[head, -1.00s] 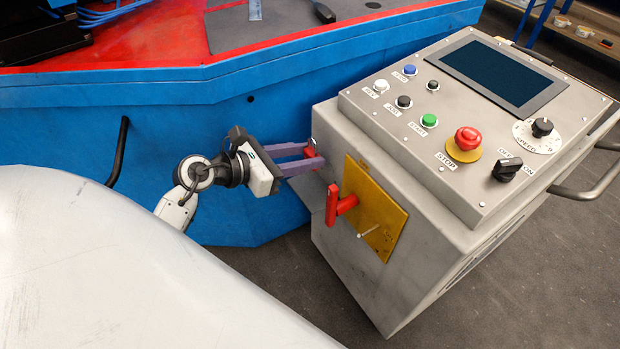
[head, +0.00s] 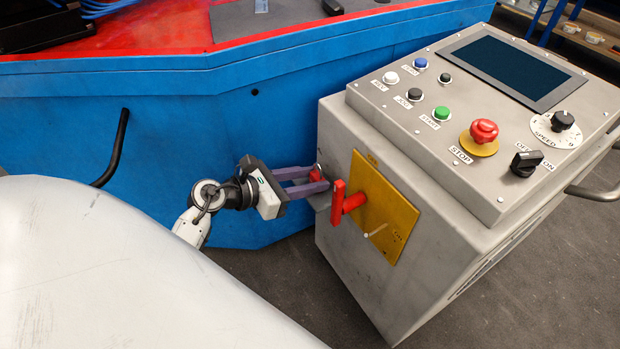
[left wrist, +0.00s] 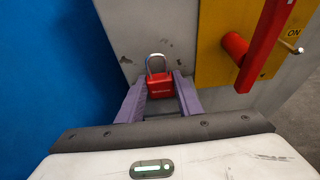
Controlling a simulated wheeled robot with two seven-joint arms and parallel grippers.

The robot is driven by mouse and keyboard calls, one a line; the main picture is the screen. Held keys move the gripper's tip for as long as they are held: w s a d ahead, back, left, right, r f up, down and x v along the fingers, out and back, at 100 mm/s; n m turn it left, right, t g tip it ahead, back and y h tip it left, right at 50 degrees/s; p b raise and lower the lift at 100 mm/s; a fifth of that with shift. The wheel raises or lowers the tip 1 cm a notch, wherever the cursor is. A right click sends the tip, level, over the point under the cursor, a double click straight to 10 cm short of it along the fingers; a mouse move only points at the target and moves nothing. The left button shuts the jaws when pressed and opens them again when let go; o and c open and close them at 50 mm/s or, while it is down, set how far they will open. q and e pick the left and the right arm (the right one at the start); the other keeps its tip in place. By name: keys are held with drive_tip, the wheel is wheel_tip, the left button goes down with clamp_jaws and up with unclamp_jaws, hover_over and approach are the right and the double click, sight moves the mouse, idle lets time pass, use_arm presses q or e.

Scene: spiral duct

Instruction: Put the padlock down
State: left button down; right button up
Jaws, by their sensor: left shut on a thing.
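My left gripper (head: 321,177) is shut on the small red padlock (head: 315,174), beside the left side of the grey control cabinet (head: 440,235). In the left wrist view the padlock (left wrist: 161,88) sits between the two purple fingers, its metal shackle pointing up in the picture. The cabinet wall is right behind it; I cannot tell whether they touch. A red switch handle (head: 339,204) on a yellow plate (head: 385,222) is just right of the fingertips. A thin metal pin (head: 375,230) sticks out of the plate. My right gripper is not in view.
The cabinet top carries a screen (head: 512,72), several buttons and a red stop button (head: 483,131). A blue machine side (head: 150,135) with a black handle (head: 116,150) stands behind the arm. Grey floor (head: 285,275) is open below the gripper.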

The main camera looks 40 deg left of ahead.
use_arm(q)
drive_tip(key=c, duration=1.3)
unclamp_jaws()
drive_tip(key=shift+f, duration=0.1)
drive_tip(key=shift+o, duration=0.2)
